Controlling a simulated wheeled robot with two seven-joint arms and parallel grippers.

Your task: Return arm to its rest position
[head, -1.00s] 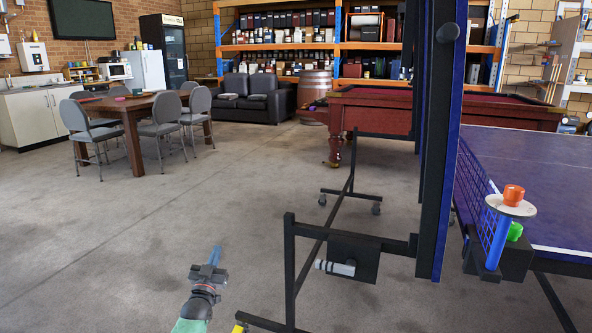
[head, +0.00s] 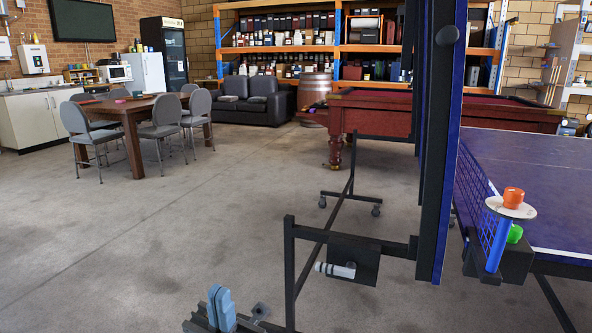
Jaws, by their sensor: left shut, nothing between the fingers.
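My left gripper (head: 220,302) is at the bottom of the head view, left of the centre. Its two blue fingers point up and sit together, shut with nothing between them. It is over the concrete floor, just left of the black frame of the folded table-tennis half in the picture. The rest of my left arm is mostly below the picture edge. My right gripper is not in view.
The upright folded half (head: 436,150) and its wheeled black frame (head: 290,265) stand close on the right. The blue table-tennis table (head: 545,190) holds a net post with an orange-red thing (head: 513,197) on a white disc. Open floor (head: 130,240) lies left.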

